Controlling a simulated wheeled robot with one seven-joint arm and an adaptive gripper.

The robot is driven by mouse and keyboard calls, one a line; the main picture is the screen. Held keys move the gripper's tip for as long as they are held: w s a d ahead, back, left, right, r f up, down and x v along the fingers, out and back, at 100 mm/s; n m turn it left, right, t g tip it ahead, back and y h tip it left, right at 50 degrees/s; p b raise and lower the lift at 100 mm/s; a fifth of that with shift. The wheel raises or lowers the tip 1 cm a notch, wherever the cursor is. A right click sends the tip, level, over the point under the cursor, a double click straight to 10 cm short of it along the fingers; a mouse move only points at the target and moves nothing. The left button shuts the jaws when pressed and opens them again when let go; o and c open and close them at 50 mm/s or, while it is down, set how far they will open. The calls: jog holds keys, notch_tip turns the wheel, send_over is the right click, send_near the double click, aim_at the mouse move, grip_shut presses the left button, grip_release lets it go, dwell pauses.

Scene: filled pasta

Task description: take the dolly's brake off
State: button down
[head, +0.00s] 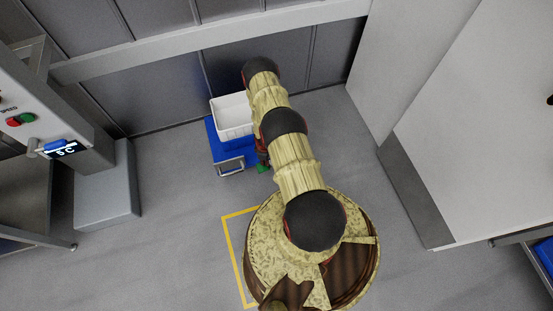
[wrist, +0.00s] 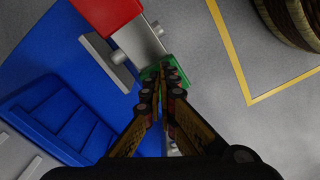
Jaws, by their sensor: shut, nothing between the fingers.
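The blue dolly (head: 219,150) stands on the floor by the back wall, and its deck fills the left of the wrist view (wrist: 45,45). At its edge in the wrist view are a red block (wrist: 105,12), a pale grey bracket with round pegs (wrist: 136,42) and a small green piece (wrist: 151,71). My gripper (wrist: 165,82) is shut and empty, its fingertips at the green piece and partly covering it. Whether they touch it I cannot tell. In the head view the gripper (head: 262,158) is at the dolly's right side, partly hidden by my arm.
A white crate (head: 232,128) sits on the dolly. A yellow floor line (head: 233,250) runs near my base. A grey cabinet with red and green buttons (head: 20,120) stands at left, a large pale unit (head: 480,130) at right. The floor between is clear.

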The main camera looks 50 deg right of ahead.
notch_tip(320, 180, up, 7)
jog(key=p, duration=0.3)
jog(key=shift+f, duration=0.15)
dwell(0.3)
dwell(0.5)
